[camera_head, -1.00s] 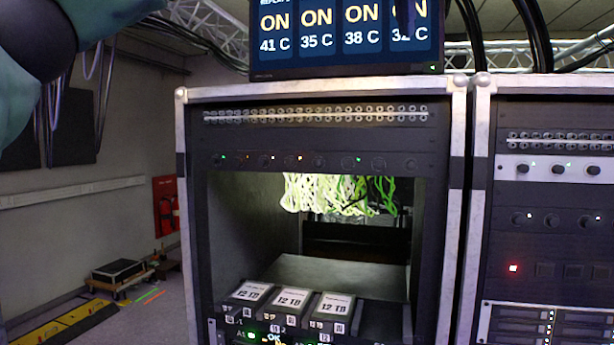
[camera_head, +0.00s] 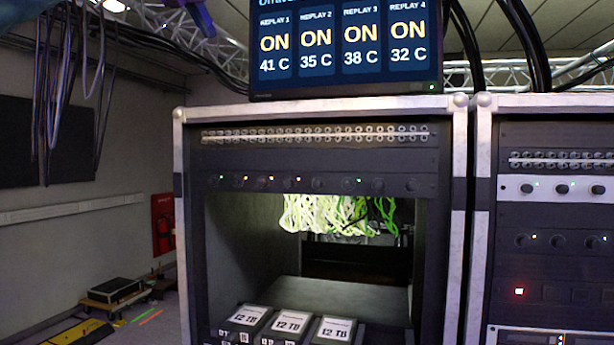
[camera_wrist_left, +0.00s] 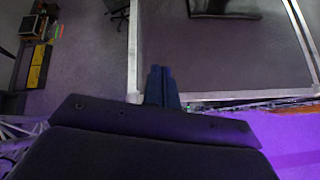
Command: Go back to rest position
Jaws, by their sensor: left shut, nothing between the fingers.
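My left gripper (camera_wrist_left: 162,85) is shut and empty in the left wrist view, its two dark fingers together. They show against the pale edge of a case top, high above the floor. My right gripper is not in view.
A rack case (camera_head: 460,200) stands ahead with an open bay. Three 12 TB drives (camera_head: 290,322) sit at its bottom and green-white cables (camera_head: 340,214) hang inside. A screen (camera_head: 345,45) stands on top. A second rack (camera_head: 555,215) adjoins at right. Black cables (camera_head: 55,90) hang at left.

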